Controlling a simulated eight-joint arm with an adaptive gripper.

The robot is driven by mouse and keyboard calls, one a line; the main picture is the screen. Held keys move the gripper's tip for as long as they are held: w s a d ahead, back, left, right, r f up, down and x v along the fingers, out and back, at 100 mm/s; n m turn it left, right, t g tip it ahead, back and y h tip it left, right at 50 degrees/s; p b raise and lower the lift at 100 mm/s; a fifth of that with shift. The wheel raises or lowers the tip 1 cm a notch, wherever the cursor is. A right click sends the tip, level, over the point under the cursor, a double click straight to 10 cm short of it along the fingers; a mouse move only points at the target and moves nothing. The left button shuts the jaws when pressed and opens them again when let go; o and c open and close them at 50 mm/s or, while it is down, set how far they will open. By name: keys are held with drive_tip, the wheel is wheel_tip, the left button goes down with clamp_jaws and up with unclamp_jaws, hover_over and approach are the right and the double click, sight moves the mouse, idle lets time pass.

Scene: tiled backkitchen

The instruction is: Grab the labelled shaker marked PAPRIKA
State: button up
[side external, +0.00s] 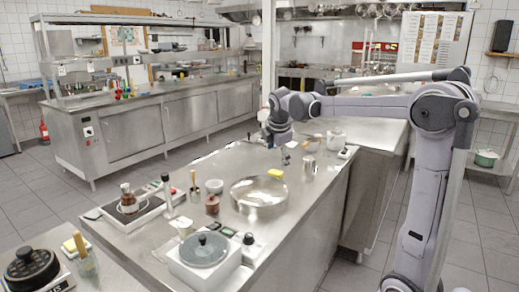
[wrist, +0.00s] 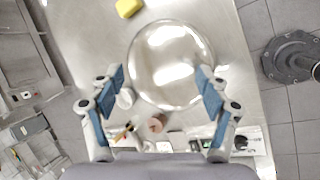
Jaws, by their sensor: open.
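No PAPRIKA label is legible in either view, so I cannot tell which container is the marked shaker. A metal cylinder like a shaker (side external: 310,166) stands on the steel counter right of the wide bowl; I cannot make it out in the wrist view. A small reddish-brown lidded jar (side external: 212,204) stands in front of the bowl and also shows in the wrist view (wrist: 156,124). My gripper (side external: 286,158) hangs above the counter behind the bowl. In the wrist view my gripper (wrist: 161,78) is open and empty, its fingers wide apart with the bowl between them.
The wide steel bowl (side external: 259,191) takes the middle of the counter (side external: 300,215). A yellow sponge (side external: 275,174) lies behind it, a small white bowl (side external: 214,186) to its left. A white scale-like appliance (side external: 204,250) stands in front.

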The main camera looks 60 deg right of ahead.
sight(309, 157)
drive_tip(key=d+f+n+g, duration=0.1)
drive_tip(key=d+f+n, duration=0.1)
drive_tip(key=d, duration=0.5)
drive_tip(key=d+f+n+g+h, duration=0.1)
drive_tip(key=d+f+n, duration=0.1)
drive_tip(key=d, duration=0.5)
drive_tip(key=s+d+f+n+g, duration=0.1)
drive_tip(key=d+f+n, duration=0.1)
drive_tip(key=d, duration=0.5)
drive_tip(key=shift+s+f, duration=0.1)
drive_tip(key=shift+f, duration=0.2)
drive_tip(key=shift+d+r+x, duration=0.1)
drive_tip(key=shift+d+x, duration=0.1)
drive_tip(key=shift+x, duration=1.15)
drive_tip(key=shift+d+r+x, duration=0.1)
drive_tip(key=shift+d+x, duration=0.05)
drive_tip(key=shift+x, duration=1.2)
drive_tip(key=c, duration=1.4)
